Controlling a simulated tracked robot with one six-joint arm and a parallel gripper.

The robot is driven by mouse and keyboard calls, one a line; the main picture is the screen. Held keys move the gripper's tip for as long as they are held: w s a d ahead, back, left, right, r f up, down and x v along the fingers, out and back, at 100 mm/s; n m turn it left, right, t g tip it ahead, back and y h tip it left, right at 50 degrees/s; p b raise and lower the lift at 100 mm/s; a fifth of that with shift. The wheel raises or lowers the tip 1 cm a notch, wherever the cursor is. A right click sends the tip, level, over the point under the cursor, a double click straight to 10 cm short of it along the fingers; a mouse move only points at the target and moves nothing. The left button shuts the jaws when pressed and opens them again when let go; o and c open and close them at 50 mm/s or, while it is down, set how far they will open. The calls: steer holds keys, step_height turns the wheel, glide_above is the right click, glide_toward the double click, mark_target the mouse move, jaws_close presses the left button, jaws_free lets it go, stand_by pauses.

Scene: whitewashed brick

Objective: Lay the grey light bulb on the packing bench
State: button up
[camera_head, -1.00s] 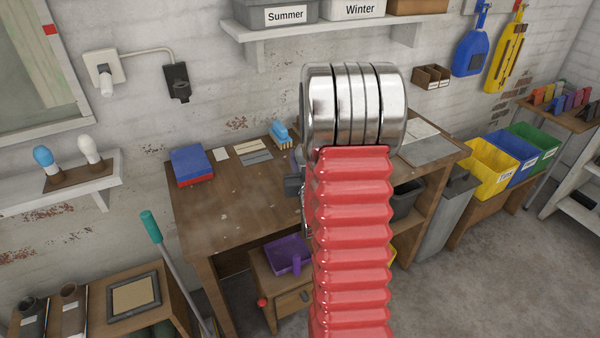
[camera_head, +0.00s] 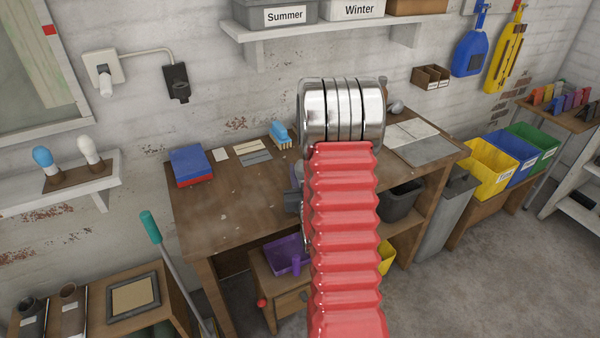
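A small grey rounded thing (camera_head: 397,107), which looks like the grey light bulb, shows just right of my arm's metal wrist, near the back of the packing bench. I cannot tell whether it rests on the bench or is held. The wooden packing bench (camera_head: 235,210) stands against the wall, its middle hidden by my red-sleeved arm. My gripper is hidden behind the arm and wrist, so its fingers do not show.
A blue-and-red box (camera_head: 191,166), a blue brush (camera_head: 281,134) and a grey sheet (camera_head: 432,149) lie on the bench. The bench's left front is bare. A blue bulb (camera_head: 42,156) and a white bulb (camera_head: 88,149) stand on the left shelf. A wall shelf (camera_head: 300,31) hangs above.

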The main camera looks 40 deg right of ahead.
steer(key=shift+f, duration=0.25)
steer(key=o, duration=1)
steer(key=shift+o, duration=0.2)
steer(key=shift+r, duration=0.1)
